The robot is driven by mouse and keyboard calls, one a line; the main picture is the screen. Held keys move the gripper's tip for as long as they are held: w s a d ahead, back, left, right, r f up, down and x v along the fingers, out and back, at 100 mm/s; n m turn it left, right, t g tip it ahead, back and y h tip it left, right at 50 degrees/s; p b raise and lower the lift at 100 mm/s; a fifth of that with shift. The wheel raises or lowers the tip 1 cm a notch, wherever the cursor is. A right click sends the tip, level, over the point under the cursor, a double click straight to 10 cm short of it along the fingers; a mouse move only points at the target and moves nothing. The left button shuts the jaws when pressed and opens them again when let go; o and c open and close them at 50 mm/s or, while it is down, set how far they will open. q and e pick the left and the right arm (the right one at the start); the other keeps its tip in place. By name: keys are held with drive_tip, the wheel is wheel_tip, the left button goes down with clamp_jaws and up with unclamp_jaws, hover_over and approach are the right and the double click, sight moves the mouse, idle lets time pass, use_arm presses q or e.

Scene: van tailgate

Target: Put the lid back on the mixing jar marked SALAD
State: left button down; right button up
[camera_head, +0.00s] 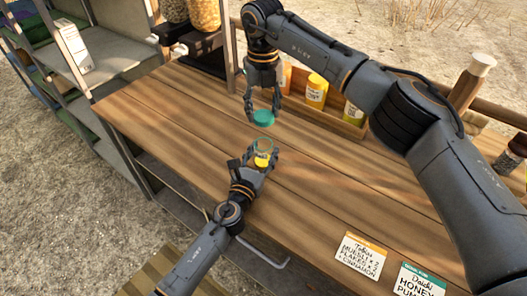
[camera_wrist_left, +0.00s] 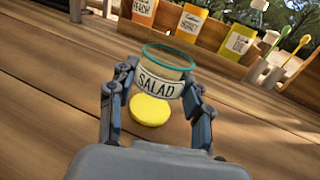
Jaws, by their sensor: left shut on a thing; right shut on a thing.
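The clear mixing jar (camera_wrist_left: 165,68) has a teal rim and a SALAD label and stands upright with its mouth open. It also shows in the head view (camera_head: 264,143). My left gripper (camera_head: 262,153) is shut around the jar, with a finger on either side of it. A yellow disc (camera_wrist_left: 150,110) lies between the fingers, in front of the jar; it cannot be told whether it touches the jar. My right gripper (camera_head: 262,105) is shut on a teal lid (camera_head: 263,118). The lid is just beyond the jar in the head view, apart from its rim.
A wooden rack (camera_head: 343,124) with several labelled bottles stands at the table's far edge. Two order cards (camera_head: 361,257) (camera_head: 421,283) lie at the near right. Grain dispensers (camera_head: 190,15) stand at the back left. The wooden table (camera_head: 165,110) is bare left of the jar.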

sight(264, 152)
drive_tip(key=shift+f, duration=2.45)
drive_tip(key=shift+f, duration=0.9)
drive_tip(key=shift+f, duration=0.55)
